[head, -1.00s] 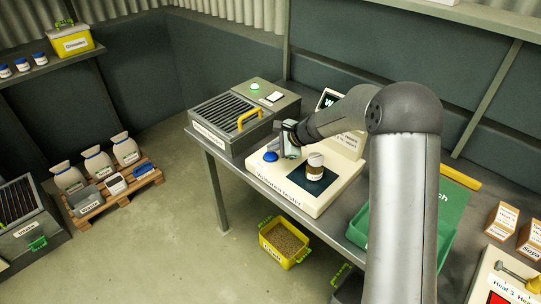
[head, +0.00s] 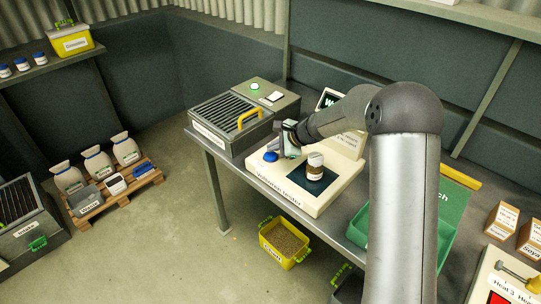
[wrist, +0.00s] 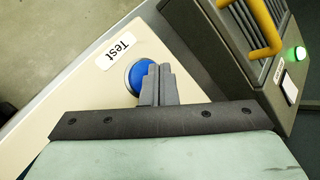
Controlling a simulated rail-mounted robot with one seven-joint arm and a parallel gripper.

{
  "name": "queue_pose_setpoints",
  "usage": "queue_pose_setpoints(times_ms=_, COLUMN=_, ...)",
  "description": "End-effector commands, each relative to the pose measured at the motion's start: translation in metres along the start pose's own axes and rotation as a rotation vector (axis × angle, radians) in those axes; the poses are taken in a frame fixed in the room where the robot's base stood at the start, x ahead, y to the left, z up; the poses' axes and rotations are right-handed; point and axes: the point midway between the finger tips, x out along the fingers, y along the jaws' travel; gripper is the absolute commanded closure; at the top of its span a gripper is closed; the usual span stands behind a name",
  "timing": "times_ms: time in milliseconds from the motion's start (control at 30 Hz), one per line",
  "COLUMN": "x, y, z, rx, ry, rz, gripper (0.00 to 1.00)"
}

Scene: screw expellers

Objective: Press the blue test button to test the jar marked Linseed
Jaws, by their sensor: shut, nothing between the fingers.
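The cream tester (head: 300,192) stands on the bench, with the blue test button (head: 271,156) at its left. A jar (head: 315,168) with a white lid and brown contents stands upright on the tester's dark pad (head: 325,181); its label is too small to read. My gripper (head: 284,152) is shut and empty, just right of the button in the head view. In the wrist view the shut fingertips (wrist: 158,70) overlap the right part of the blue button (wrist: 139,77), beside the "Test" label (wrist: 116,51). I cannot tell whether they touch it.
A grey slatted machine with a yellow handle (head: 249,117) and a lit green button (head: 255,86) stands left of the tester. A screen (head: 328,100) stands behind. A green tray (head: 445,240) is at the right. A yellow bin (head: 284,243) sits on the floor below.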

Motion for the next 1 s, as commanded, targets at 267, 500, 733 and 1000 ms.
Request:
queue_pose_setpoints(times_ms=267, x=0.0054, y=0.0039, z=-0.0042, rx=0.000, ry=0.000, rz=-0.001, gripper=1.00)
queue_pose_setpoints(times_ms=500, x=0.0050, y=0.0036, z=-0.0038, rx=0.000, ry=0.000, rz=0.000, gripper=1.00)
queue_pose_setpoints(times_ms=733, x=0.0064, y=0.0047, z=-0.0049, rx=0.000, ry=0.000, rz=0.000, gripper=1.00)
queue_pose_setpoints(times_ms=1000, x=0.0088, y=0.0064, z=-0.0067, rx=0.000, ry=0.000, rz=0.000, gripper=1.00)
